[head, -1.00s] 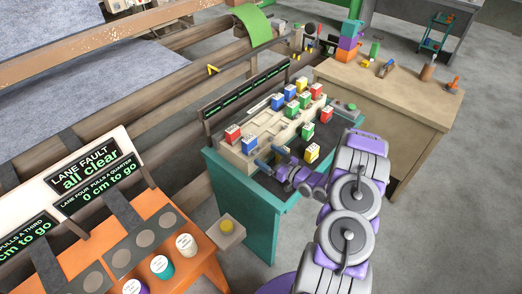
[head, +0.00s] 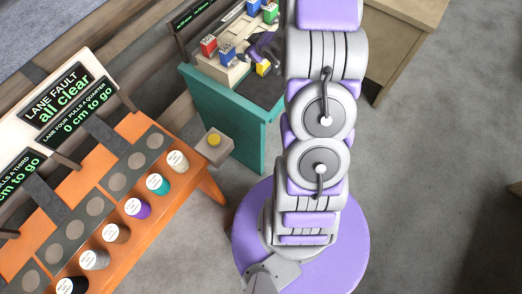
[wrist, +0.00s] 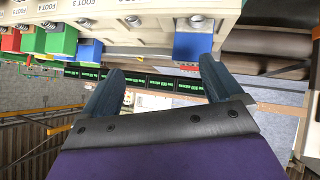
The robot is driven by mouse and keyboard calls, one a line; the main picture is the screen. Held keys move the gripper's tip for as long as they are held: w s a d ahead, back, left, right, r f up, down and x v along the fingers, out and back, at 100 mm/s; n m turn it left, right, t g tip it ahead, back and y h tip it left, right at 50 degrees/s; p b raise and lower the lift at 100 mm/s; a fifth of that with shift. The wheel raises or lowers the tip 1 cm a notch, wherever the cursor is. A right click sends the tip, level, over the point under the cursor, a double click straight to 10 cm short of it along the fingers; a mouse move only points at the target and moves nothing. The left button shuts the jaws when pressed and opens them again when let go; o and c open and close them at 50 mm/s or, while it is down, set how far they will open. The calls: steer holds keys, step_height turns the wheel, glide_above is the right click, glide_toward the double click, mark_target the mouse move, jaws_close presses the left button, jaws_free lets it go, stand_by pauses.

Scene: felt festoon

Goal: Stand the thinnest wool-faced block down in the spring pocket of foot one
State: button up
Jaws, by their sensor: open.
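In the head view several coloured blocks with pale, marked tops stand at the cream rack: a red block (head: 208,46), a blue block (head: 227,54) and a yellow block (head: 262,68). Which is the thinnest wool-faced one I cannot tell. My gripper (head: 262,47) is among them, partly behind my arm. In the wrist view my gripper (wrist: 162,75) is open, with nothing between its fingers. A blue block (wrist: 192,46) lies just beyond the right fingertip, apart from it. The cream rack (wrist: 150,38) shows round spring-like fittings and foot labels. Foot one's pocket cannot be made out.
The rack's teal table (head: 225,115) stands beside an orange bench (head: 170,215) with several cups and lit signs. A yellow button (head: 214,139) on a grey box sits between them. Grey floor (head: 430,170) is open at right.

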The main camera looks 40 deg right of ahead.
steer(key=s+a+r+m+g+h, duration=0.3)
steer(key=s+a+r+g, duration=0.3)
steer(key=s+r, duration=0.6)
steer(key=s+a+r+g+y, duration=0.1)
steer(key=s+a+r+g, duration=0.1)
steer(key=s+a, duration=0.4)
steer(key=s+a+r+g+y, duration=0.1)
steer(key=s+a, duration=0.5)
steer(key=s, duration=0.8)
steer(key=s+a+r+m+g+y, duration=0.1)
steer(key=s+a+r+g, duration=0.2)
steer(key=s+a, duration=0.4)
steer(key=s, duration=0.3)
